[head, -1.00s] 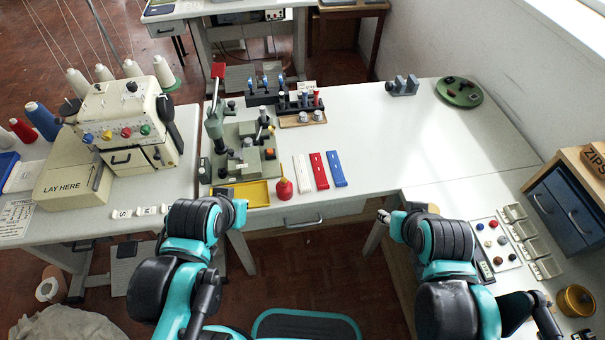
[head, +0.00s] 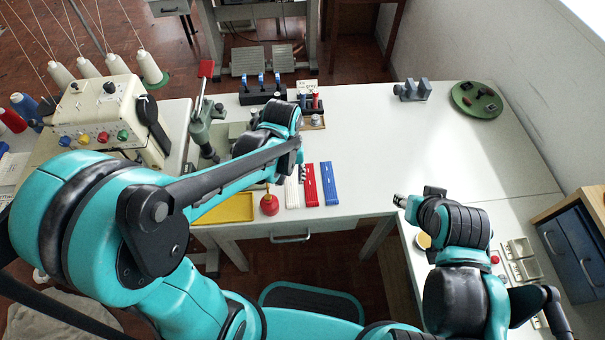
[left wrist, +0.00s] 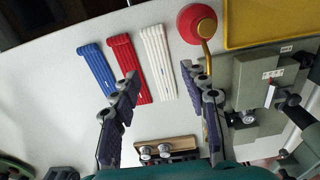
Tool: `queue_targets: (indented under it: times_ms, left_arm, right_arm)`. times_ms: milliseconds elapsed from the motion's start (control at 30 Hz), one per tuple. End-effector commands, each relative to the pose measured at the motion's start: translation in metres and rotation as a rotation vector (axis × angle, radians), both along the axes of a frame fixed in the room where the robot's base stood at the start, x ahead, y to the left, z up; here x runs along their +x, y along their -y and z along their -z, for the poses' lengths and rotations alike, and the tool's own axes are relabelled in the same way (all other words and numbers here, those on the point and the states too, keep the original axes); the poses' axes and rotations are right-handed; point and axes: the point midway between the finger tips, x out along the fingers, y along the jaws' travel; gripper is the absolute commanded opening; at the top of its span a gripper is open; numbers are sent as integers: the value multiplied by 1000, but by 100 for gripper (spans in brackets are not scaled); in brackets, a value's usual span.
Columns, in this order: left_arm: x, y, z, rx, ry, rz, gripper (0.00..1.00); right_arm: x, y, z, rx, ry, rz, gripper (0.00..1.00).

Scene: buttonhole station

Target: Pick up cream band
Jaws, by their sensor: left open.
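The cream band (head: 292,193) lies flat on the white table, beside the red band (head: 311,185) and the blue band (head: 330,184). In the left wrist view the cream band (left wrist: 159,62) shows between and beyond my open fingers, apart from them as far as I can tell. My left gripper (head: 302,172) is over the table at the far end of the bands; in the left wrist view its two fingers (left wrist: 159,78) are spread with nothing between them. My right gripper (head: 400,201) is at the table's front edge on the right, its jaws too small to judge.
A red oil can (head: 269,204) stands just left of the cream band, its spout close to a finger in the left wrist view. A yellow tray (head: 225,208) lies left of it. A grey-green press stands behind. The table right of the blue band is clear.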

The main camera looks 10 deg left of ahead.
Motion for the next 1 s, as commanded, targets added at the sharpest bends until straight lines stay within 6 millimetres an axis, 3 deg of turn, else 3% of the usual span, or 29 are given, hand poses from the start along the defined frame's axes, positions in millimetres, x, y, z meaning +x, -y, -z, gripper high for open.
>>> queue_targets:
  times_ms: [467, 733, 1000]
  left_arm:
    - [1, 3, 47, 6, -42, -20, 45]
    - [-2, 1, 87, 6, -41, -19, 45]
    - [-2, 1, 90, 6, -41, -19, 45]
  right_arm:
    - [0, 0, 16, 0, 0, 0, 40]
    - [0, 0, 39, 0, 0, 0, 40]
    - [0, 0, 39, 0, 0, 0, 40]
